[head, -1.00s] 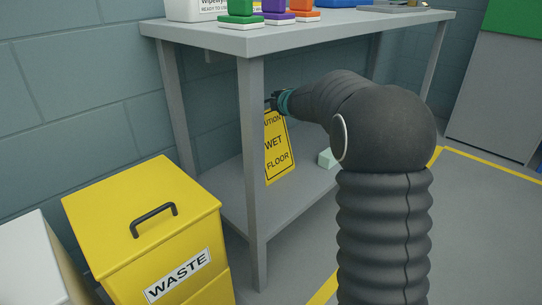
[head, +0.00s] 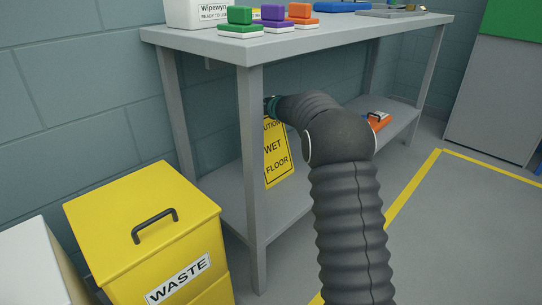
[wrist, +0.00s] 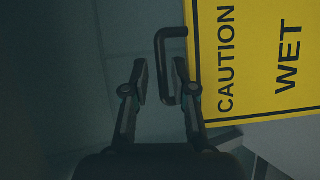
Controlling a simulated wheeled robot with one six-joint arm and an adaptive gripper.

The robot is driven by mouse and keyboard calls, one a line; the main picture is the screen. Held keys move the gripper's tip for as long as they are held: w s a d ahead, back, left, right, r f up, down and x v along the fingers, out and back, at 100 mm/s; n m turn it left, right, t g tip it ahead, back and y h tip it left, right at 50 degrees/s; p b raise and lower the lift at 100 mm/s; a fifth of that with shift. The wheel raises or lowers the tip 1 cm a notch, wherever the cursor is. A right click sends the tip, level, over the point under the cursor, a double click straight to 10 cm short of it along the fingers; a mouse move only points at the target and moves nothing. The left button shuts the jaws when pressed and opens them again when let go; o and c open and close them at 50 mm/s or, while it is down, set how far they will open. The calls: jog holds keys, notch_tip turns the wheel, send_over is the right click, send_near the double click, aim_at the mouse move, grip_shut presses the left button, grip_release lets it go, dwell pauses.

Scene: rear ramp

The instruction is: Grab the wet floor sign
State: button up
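The yellow wet floor sign (head: 276,165) with black lettering stands on the lower shelf of the grey table, just right of the front leg in the head view. In the wrist view the sign (wrist: 262,60) appears turned sideways, with a black handle (wrist: 161,62) on its top edge. My gripper (wrist: 161,75) is open, with one finger on each side of the handle's bar. A gap shows on both sides of the bar. In the head view my gripper (head: 270,104) is at the sign's top, partly hidden by the table leg and small.
The grey table (head: 300,40) holds a white tub (head: 196,14) and coloured blocks on top. A front leg (head: 252,180) stands close to my gripper. A yellow waste bin (head: 120,215) is at the left. An orange item (head: 378,122) lies on the lower shelf.

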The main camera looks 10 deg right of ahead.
jog(key=shift+p+x, duration=0.6)
jog(key=shift+x, duration=1.2)
